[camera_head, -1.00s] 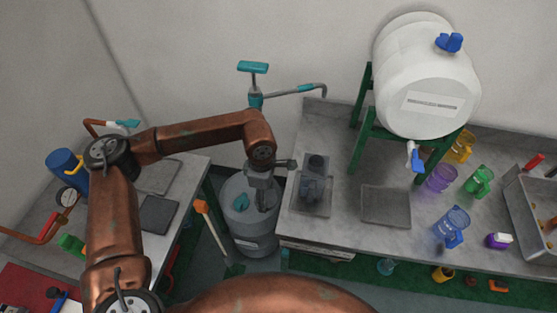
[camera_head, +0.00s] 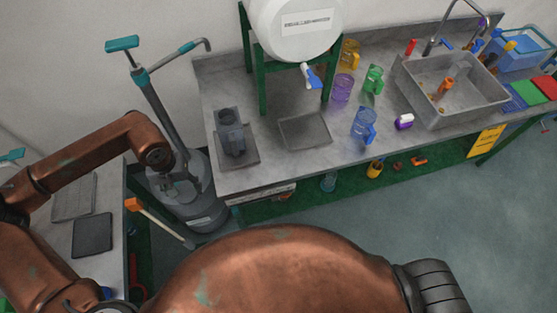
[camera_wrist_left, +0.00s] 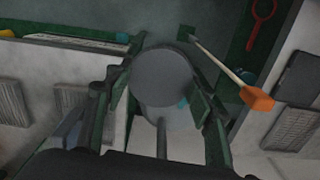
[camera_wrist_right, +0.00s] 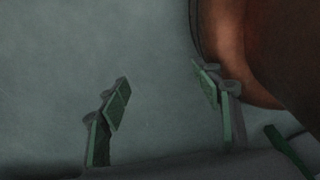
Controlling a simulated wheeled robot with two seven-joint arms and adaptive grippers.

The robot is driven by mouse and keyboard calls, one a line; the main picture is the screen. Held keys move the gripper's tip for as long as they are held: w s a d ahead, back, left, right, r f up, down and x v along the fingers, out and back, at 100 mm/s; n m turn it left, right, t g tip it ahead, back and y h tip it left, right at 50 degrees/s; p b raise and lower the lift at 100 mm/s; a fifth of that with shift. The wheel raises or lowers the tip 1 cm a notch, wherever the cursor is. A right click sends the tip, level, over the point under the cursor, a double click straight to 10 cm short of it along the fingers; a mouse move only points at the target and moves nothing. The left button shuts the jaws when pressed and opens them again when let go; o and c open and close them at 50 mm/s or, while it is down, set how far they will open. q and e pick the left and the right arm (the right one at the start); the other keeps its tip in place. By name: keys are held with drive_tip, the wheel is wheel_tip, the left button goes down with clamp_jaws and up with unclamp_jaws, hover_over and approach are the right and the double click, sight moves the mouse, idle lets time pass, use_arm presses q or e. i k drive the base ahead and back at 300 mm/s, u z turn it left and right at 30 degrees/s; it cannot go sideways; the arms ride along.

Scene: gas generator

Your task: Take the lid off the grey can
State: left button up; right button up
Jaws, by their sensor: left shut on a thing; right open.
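The grey can (camera_head: 205,214) is a large cylinder with a pale label, standing on the floor between two counters. My left gripper (camera_head: 178,190) is over its top. In the left wrist view my left gripper (camera_wrist_left: 158,98) is shut around a round grey disc (camera_wrist_left: 163,70), which looks like the lid. A paler rounded surface with a bit of teal shows below the disc. I cannot tell whether the disc touches the can. My right gripper (camera_wrist_right: 163,98) is open and empty in the right wrist view, above bare floor.
A pump with a teal handle (camera_head: 122,44) rises behind the can. An orange-headed tool (camera_head: 134,204) leans in front of it. The right counter (camera_head: 245,182) bears a tray with a dark grey vessel (camera_head: 231,140), several coloured jugs and a sink (camera_head: 460,90). Floor on the right is clear.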

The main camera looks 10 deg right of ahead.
sight(230, 131)
drive_tip(key=z, duration=0.4)
drive_tip(key=k, duration=0.5)
drive_tip(key=z, duration=0.8)
drive_tip(key=i, duration=1)
drive_tip(key=u, duration=0.3)
